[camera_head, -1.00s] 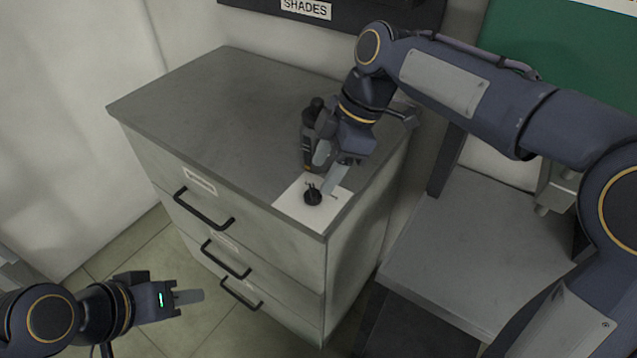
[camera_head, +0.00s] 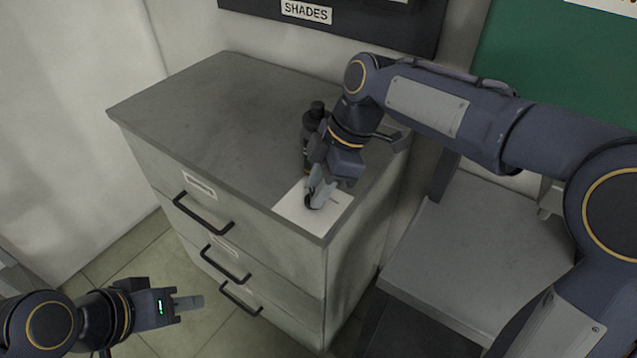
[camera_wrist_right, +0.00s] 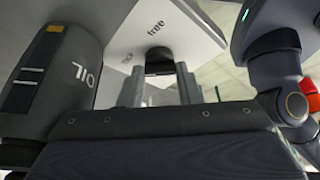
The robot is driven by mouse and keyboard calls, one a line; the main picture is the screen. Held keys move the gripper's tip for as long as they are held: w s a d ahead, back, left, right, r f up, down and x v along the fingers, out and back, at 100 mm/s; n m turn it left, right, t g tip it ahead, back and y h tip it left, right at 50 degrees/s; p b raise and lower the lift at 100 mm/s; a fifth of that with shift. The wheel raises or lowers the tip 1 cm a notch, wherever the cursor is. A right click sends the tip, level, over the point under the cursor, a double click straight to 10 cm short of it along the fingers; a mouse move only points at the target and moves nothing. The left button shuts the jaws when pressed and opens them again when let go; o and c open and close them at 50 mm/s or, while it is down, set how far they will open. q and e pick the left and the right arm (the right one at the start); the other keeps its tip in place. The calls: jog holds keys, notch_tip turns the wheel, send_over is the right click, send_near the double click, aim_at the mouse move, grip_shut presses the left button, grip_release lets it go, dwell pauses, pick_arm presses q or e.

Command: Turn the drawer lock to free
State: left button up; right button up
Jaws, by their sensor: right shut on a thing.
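The drawer lock is a small black knob (camera_head: 308,202) on a white plate (camera_head: 326,216) at the cabinet top's front right corner. My right gripper (camera_head: 318,194) reaches down over it and is shut on the knob, hiding most of it. In the right wrist view the dark knob (camera_wrist_right: 158,54) shows between the two fingers, and the white plate (camera_wrist_right: 185,28) carries the word "free" and another word too small to read surely. I cannot tell where the knob points. My left gripper (camera_head: 188,302) hangs at lower left, away from the cabinet; its fingers overlap in view.
The grey cabinet (camera_head: 205,105) has three drawers with black handles, all looking closed. A dark oil bottle (camera_head: 316,113) stands close behind my right gripper; its "OIL" lettering shows in the right wrist view (camera_wrist_right: 60,75). A grey bench-like surface (camera_head: 455,245) is to the right.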

jog(key=shift+m, duration=0.3)
jog(key=m, duration=0.1)
jog(key=m+t, duration=0.1)
jog(key=m, duration=0.2)
jog(key=shift+s+t, duration=0.25)
jog(key=shift+t, duration=0.15)
jog(key=m+t, duration=0.1)
jog(key=m, duration=0.1)
jog(key=m+t+h+p, duration=0.1)
jog(key=m, duration=0.2)
jog(key=shift+s+a+r+m, duration=0.1)
jog(key=shift+s+a+m, duration=0.05)
jog(key=shift+m, duration=0.15)
jog(key=m+h, duration=0.1)
jog(key=m, duration=0.2)
jog(key=shift+s+a+m+t, duration=0.1)
jog(key=shift+a+m+t, duration=0.05)
jog(key=shift+m+t, duration=0.2)
jog(key=shift+a+m+t+h, duration=0.1)
jog(key=shift+m+t+h, duration=0.5)
jog(key=shift+m, duration=1.35)
jog(key=shift+g+h, duration=0.3)
jog(key=shift+g, duration=0.05)
jog(key=o, duration=1)
